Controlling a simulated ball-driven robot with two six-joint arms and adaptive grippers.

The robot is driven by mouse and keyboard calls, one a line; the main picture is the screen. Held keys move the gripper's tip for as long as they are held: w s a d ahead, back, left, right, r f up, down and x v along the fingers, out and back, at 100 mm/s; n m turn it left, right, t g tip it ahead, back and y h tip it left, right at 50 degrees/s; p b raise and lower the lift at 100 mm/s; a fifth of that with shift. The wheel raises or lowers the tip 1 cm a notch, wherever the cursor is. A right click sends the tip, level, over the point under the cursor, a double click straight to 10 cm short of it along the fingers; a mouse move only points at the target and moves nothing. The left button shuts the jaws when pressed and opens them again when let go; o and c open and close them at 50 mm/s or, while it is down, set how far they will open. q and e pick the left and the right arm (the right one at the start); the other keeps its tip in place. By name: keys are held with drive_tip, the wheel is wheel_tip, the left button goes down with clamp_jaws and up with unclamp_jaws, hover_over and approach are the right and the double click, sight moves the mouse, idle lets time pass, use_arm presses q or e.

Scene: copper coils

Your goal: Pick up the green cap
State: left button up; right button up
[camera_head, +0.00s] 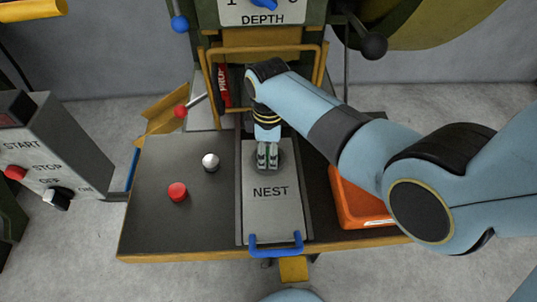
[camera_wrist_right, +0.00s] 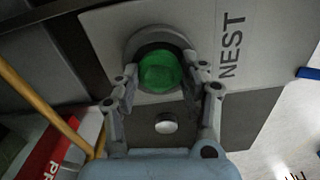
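The green cap (camera_wrist_right: 160,70) sits in a grey round ring (camera_wrist_right: 134,48) on the grey plate marked NEST in the right wrist view. My right gripper (camera_wrist_right: 160,77) is open, with one finger on each side of the cap. I cannot tell whether the fingertips touch it. In the head view my right gripper (camera_head: 267,158) points down at the upper part of the NEST plate (camera_head: 272,215) and hides the cap. My left gripper is not in view.
A red knob (camera_head: 177,192) and a white knob (camera_head: 210,162) stand left of the plate. An orange tray (camera_head: 352,207) lies to the right, partly behind my right arm. A yellow frame (camera_head: 206,85) rises behind. A blue handle (camera_head: 275,248) is at the plate's front.

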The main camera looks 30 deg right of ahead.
drive_tip(key=c, duration=0.6)
drive_tip(key=shift+r, duration=0.1)
